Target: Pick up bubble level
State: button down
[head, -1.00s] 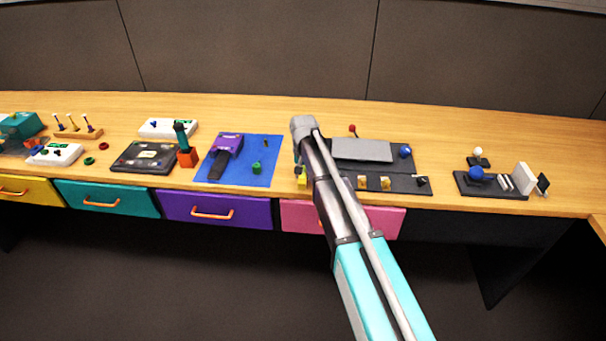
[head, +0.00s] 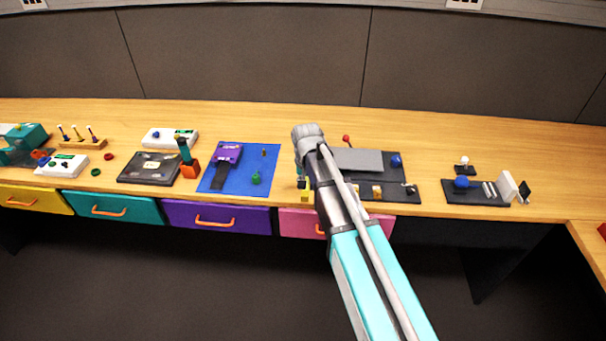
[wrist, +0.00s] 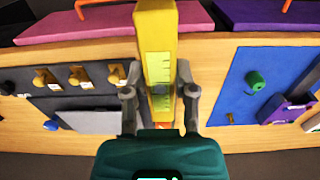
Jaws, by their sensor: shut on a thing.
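The bubble level is a long yellow bar (wrist: 158,45) with a paler yellow-green marked window on its face. In the wrist view it stands between the two fingers of my gripper (wrist: 159,94), which is shut on it. One end of the bar reaches toward the top edge of the picture, over the pink drawer. In the head view only a small yellow piece of the level (head: 305,196) shows beside my arm, near the front edge of the desk. My arm hides most of my gripper there.
The dark trackball panel (head: 402,191) with its grey plate (head: 357,160) lies right of my arm. A blue mat (head: 262,163) with a purple device (head: 228,153) lies to the left. Pink (head: 297,222) and purple (head: 216,217) drawers are below the desk edge.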

aim_at(309, 190)
jog(key=s, duration=0.1)
jog(key=s+r, duration=0.1)
jog(key=s+d+p, duration=0.1)
jog(key=shift+s+r, duration=0.15)
jog(key=shift+r, duration=0.1)
jog(key=shift+s, duration=0.1)
jog(key=shift+s, duration=0.1)
dwell(0.5)
